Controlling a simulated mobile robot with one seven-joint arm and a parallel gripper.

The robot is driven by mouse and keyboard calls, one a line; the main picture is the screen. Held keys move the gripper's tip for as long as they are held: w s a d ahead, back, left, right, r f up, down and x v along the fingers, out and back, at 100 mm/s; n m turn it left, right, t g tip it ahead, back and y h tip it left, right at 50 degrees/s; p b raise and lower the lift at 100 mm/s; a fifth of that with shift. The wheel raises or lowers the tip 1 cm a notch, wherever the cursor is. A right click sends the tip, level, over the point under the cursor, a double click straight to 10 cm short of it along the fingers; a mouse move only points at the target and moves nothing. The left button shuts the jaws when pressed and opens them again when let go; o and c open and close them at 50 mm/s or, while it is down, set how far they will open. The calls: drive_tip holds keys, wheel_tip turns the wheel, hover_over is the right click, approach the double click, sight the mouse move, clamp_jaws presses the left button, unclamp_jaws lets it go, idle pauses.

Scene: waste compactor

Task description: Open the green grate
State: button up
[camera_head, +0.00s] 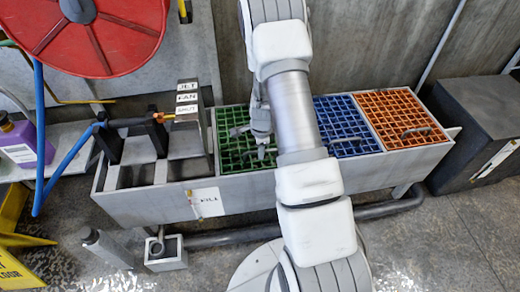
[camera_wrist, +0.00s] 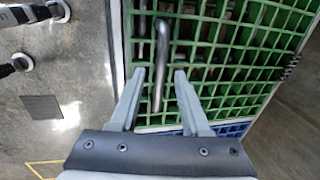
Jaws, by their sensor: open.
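The green grate (camera_head: 236,155) lies flat and closed in the grey trough, at the left of the coloured grates. In the wrist view the green grate (camera_wrist: 222,60) fills the upper middle and right, with a grey metal bar handle (camera_wrist: 161,62) on it. The handle (camera_head: 262,151) also shows in the head view, partly behind my arm. My gripper (camera_wrist: 163,75) is open over the grate, its two fingers on either side of the handle's near end. I cannot tell whether they touch it. In the head view my gripper (camera_head: 261,125) is above the grate, partly hidden by my arm.
A blue grate (camera_head: 345,118) and an orange grate (camera_head: 398,112) with handles sit to the right in the trough (camera_head: 150,202). A labelled nozzle stand (camera_head: 187,105) is at the left. A red reel (camera_head: 85,30) and blue hose (camera_head: 39,130) are at the upper left.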

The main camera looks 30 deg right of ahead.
clamp_jaws()
idle(1.4)
